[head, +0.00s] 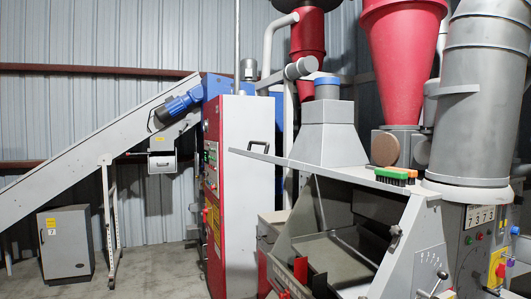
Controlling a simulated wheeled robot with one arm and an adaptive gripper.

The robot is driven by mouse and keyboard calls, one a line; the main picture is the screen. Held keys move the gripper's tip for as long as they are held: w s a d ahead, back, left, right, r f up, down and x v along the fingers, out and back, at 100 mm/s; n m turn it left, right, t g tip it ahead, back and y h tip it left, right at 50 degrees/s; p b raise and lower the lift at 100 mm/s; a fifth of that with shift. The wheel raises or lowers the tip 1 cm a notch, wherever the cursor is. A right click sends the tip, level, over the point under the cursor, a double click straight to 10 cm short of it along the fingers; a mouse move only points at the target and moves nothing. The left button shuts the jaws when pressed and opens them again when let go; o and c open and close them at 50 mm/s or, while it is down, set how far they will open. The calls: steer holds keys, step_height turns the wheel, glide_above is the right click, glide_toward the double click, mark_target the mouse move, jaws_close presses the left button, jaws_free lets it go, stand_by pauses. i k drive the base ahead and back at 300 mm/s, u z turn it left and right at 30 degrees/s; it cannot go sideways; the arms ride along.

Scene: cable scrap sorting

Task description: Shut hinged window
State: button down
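A thin grey panel (270,158), which looks like the hinged window, stands raised on the grey separator machine (420,235) at right. I see it nearly edge-on, sticking out to the left at about the level of the machine's top. A black handle (258,146) sits on its upper face near the free left end. Below it, the machine's front is open and a grey sloped tray (335,257) shows inside. The hinge itself is not clear to see. My gripper is not in view.
A brush with green and orange parts (396,173) lies on the machine's top by the panel. A red and white cabinet (245,190) stands close behind the panel's free end. A conveyor (95,145) slopes at left above a small grey cabinet (66,243). Floor shows at lower left.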

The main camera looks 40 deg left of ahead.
mark_target(296, 165)
steer(key=u, duration=2.2)
steer(key=i, duration=0.45)
